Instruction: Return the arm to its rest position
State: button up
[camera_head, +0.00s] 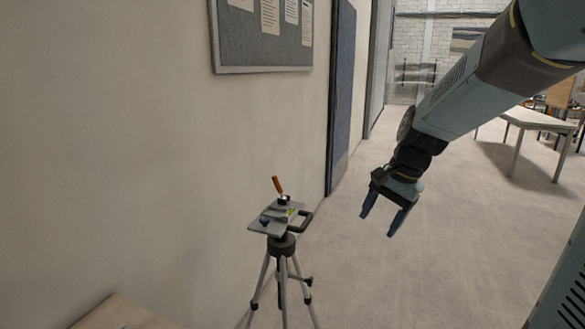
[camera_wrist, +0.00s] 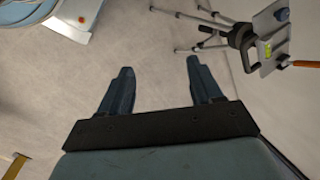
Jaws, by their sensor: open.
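My arm reaches in from the upper right in the head view. My gripper (camera_head: 383,217) hangs at its end, open and empty, with its two blue fingers spread and pointing down. In the wrist view the gripper (camera_wrist: 160,88) shows both fingers apart over bare floor, with nothing between them. The gripper is to the right of a tripod (camera_head: 282,265) and apart from it.
The tripod bears a grey plate (camera_head: 268,228) with an orange-handled tool (camera_head: 277,186) upright on it. A wall with a notice board (camera_head: 262,40) stands at left. A white table (camera_head: 540,122) stands at back right. The floor (camera_head: 400,285) below the gripper is clear.

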jog(key=s+d+r+n+t+h, duration=0.1)
jog(key=s+d+r+n+t, duration=0.1)
jog(key=s, duration=0.5)
jog(key=s+d+r+n+t+h, duration=0.2)
jog(key=s+r+n, duration=0.3)
jog(key=s+n, duration=0.1)
jog(key=shift+s+n+t, duration=0.3)
jog(key=shift+s, duration=0.6)
